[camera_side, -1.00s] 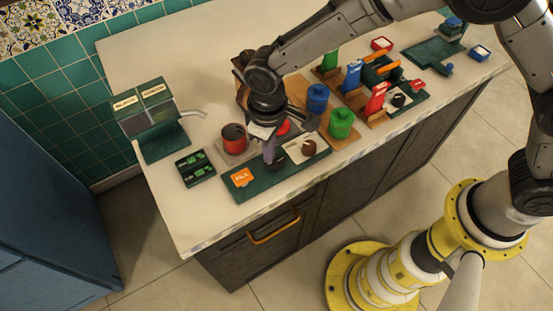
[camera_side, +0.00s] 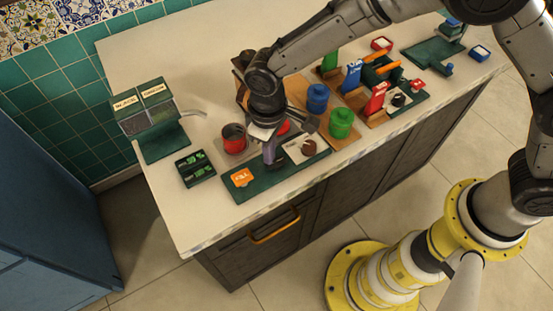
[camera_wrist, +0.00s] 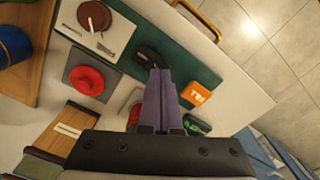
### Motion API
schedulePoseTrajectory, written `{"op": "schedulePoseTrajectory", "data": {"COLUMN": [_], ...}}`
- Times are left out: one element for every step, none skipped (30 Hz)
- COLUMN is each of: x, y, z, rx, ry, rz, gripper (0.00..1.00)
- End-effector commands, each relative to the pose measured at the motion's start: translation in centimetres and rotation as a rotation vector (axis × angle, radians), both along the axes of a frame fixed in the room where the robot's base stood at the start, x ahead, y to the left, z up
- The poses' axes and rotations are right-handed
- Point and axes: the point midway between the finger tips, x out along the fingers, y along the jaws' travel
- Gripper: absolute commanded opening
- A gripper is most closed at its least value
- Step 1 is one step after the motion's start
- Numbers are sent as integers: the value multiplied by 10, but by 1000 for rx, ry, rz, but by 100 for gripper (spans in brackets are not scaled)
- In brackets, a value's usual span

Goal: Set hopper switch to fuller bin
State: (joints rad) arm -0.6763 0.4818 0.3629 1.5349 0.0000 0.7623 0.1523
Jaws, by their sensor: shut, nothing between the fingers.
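The two-bin hopper (camera_side: 150,110) stands at the left of the counter, with a pale label over each bin. Its fill levels are too small to compare. A dark readout box (camera_side: 195,168) with green figures sits in front of it; I cannot read the figures surely. A green board (camera_side: 237,190) carries an orange tile (camera_side: 241,177), and the tile also shows in the wrist view (camera_wrist: 196,94). A small black piece (camera_wrist: 150,57), possibly the switch, sits on this board. My gripper (camera_side: 271,161) is shut and empty, its purple-grey fingertips (camera_wrist: 160,72) beside that piece; contact is unclear.
A red cup (camera_side: 233,138) stands left of my gripper. A brown round knob (camera_side: 309,147) on a white plate lies to its right. Blue (camera_side: 317,97) and green (camera_side: 341,123) canisters stand behind.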

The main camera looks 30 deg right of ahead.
Motion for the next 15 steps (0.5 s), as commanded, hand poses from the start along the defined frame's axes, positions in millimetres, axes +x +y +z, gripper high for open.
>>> {"op": "schedulePoseTrajectory", "data": {"x": [0, 0, 0, 0, 0, 0, 0, 0, 0, 0, 0, 0, 0, 0, 0], "y": [0, 0, 0, 0, 0, 0, 0, 0, 0, 0, 0, 0, 0, 0, 0], "z": [-1, -1, -2, -2, -3, -3, -4, -4, -5, -5, -6, -6, -7, -7, -8], "rx": [0, 0, 0, 0, 0, 0, 0, 0, 0, 0, 0, 0, 0, 0, 0], "ry": [0, 0, 0, 0, 0, 0, 0, 0, 0, 0, 0, 0, 0, 0, 0], "rz": [0, 0, 0, 0, 0, 0, 0, 0, 0, 0, 0, 0, 0, 0, 0], "gripper": [0, 0, 0, 0, 0, 0, 0, 0, 0, 0, 0, 0, 0, 0, 0]}}
